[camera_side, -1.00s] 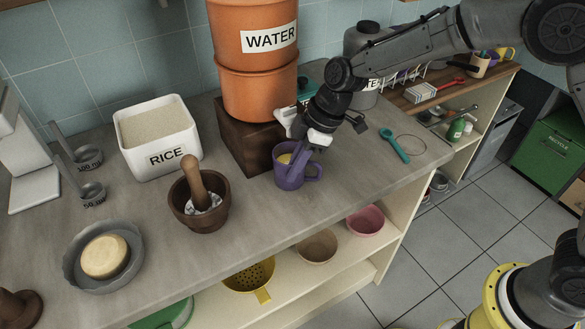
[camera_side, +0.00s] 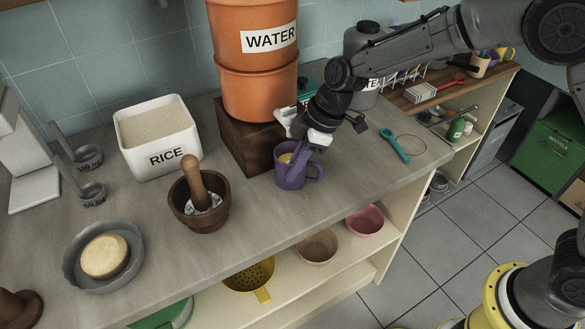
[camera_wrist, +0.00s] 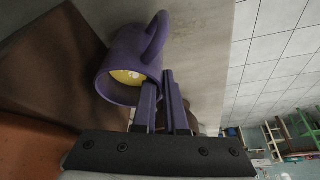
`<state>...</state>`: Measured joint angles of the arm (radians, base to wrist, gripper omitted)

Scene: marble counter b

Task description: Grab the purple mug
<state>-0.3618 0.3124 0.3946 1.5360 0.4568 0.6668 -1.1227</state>
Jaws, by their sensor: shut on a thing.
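The purple mug (camera_side: 291,178) stands upright on the counter, in front of the dark wooden block, with its handle to the right. Something yellowish shows inside it. In the wrist view the mug (camera_wrist: 118,55) has its open rim towards me and its handle at the upper right. My gripper (camera_side: 297,160) reaches down to the mug from above.
The wooden block (camera_side: 243,143) with the orange water pot (camera_side: 258,90) stands close behind and left of the mug. A mortar with pestle (camera_side: 200,212) is to the left. A teal spoon (camera_side: 395,145) lies to the right. The counter's front edge is near.

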